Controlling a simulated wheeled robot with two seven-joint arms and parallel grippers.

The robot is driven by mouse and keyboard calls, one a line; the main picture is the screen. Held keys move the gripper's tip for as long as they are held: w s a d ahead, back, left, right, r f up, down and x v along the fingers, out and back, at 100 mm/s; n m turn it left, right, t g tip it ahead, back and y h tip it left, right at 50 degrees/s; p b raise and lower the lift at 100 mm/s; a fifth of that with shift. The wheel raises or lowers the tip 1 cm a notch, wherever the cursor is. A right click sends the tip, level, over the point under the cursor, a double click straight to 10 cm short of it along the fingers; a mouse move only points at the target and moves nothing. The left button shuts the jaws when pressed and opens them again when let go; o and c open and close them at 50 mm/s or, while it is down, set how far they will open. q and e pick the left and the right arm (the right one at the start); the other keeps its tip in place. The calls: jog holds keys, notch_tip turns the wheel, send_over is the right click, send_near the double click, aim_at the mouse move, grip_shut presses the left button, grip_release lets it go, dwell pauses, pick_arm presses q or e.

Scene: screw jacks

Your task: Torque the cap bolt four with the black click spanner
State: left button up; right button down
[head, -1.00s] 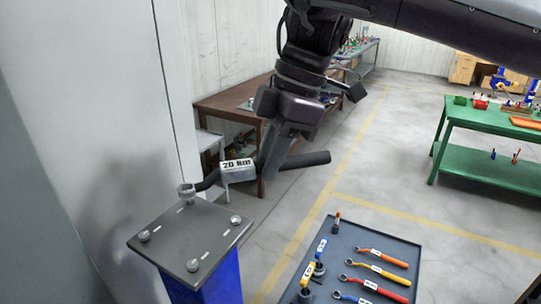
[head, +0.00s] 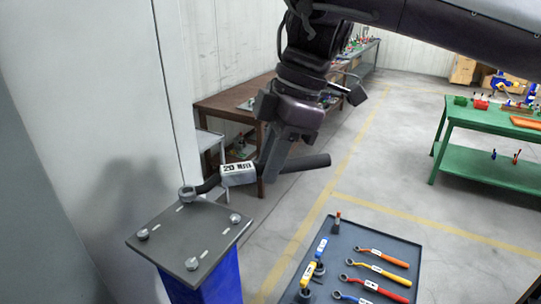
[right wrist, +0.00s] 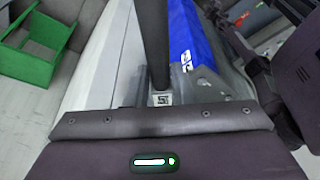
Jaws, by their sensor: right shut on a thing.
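The black click spanner (head: 305,163) has a pale grey block with a printed label. My right gripper (head: 268,178) is shut on it beside that block. Its handle also shows in the right wrist view (right wrist: 154,40), between my right fingers (right wrist: 162,85). The spanner's ring head (head: 187,192) is at the back-left corner of the dark cap plate (head: 185,235), over the bolt there; the head hides that bolt. Three other cap bolts show: left (head: 143,234), front (head: 191,264) and right (head: 235,218). I cannot read any bolt numbers. My left gripper is not in view.
The plate tops a blue post (head: 220,282), near a pale wall (head: 100,90) on the left. A dark tray (head: 335,235) with several coloured spanners stands right of it. A brown table (head: 230,98) is behind, a green bench (head: 480,121) far right.

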jog(key=shift+f, duration=0.4)
jog(key=shift+s+f+m+b, duration=0.1)
jog(key=shift+s+m+b, duration=0.25)
jog(key=shift+b, duration=0.35)
jog(key=s+a+m+t+b, duration=0.2)
jog(key=s+m+t+b, duration=0.1)
jog(key=s+m+b, duration=0.4)
jog(key=shift+s+a+m+h, duration=0.3)
jog(key=shift+s+m+h, duration=0.1)
jog(key=shift+s+m, duration=0.85)
dwell(0.4)
